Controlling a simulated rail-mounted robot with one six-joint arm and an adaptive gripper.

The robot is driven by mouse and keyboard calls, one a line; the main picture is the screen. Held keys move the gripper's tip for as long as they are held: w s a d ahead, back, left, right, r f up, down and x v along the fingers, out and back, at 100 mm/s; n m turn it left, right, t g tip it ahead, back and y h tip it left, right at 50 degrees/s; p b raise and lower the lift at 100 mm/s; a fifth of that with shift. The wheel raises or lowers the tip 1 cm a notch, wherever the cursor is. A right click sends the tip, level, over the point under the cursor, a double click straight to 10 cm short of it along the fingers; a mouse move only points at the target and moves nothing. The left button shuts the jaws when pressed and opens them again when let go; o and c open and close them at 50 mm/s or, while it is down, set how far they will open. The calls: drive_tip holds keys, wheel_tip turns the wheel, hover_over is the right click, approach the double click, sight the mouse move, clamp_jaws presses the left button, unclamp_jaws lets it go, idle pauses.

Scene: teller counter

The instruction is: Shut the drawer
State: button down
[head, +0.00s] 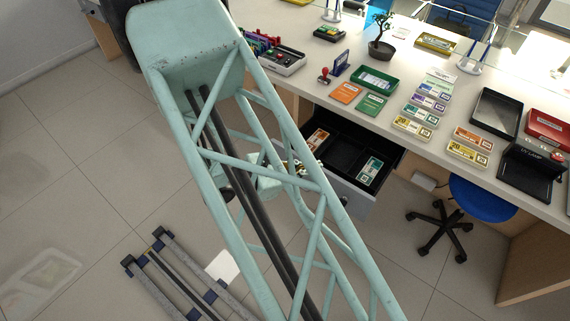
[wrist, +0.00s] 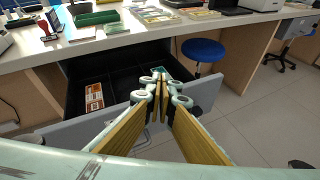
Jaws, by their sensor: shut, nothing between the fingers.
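The drawer stands open under the counter. Its grey front (head: 356,203) faces my arm in the head view, partly hidden by my arm's lattice. Its black inside holds an orange-and-white note bundle (head: 317,139) and a green-and-white bundle (head: 371,169). The wrist view shows the grey front (wrist: 62,134) running across behind my gripper, and the orange bundle (wrist: 94,97) inside. My gripper (wrist: 160,77) is shut and empty, its fingertips in front of or over the drawer front's right part; I cannot tell whether they touch it. In the head view the gripper is mostly hidden behind the lattice.
The counter (head: 400,150) above carries note bundles, trays and a plant (head: 382,38). A blue stool (head: 482,200) stands right of the drawer, also visible in the wrist view (wrist: 203,50). A grey rail frame (head: 185,280) lies on the floor. Floor before the drawer is otherwise open.

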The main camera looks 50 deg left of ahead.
drive_tip(key=s+a+f+n+t+y, duration=0.1)
drive_tip(key=s+a+f+n+y, duration=0.4)
drive_tip(key=s+a+f, duration=0.4)
drive_tip(key=s+a+n, duration=0.1)
drive_tip(key=s+a, duration=0.1)
drive_tip(key=s, duration=0.2)
drive_tip(key=shift+y, duration=0.3)
drive_tip(key=shift+w+a, duration=0.15)
drive_tip(key=x, duration=0.4)
drive_tip(key=b+x, duration=0.1)
drive_tip(key=x, duration=0.3)
drive_tip(key=r+x, duration=0.1)
drive_tip(key=x, duration=0.3)
drive_tip(key=shift+w+f, duration=0.15)
drive_tip(key=shift+w, duration=0.35)
drive_tip(key=shift+w+a, duration=0.1)
drive_tip(key=shift+w, duration=0.3)
drive_tip(key=shift+w+b, duration=0.1)
drive_tip(key=shift+b, duration=0.2)
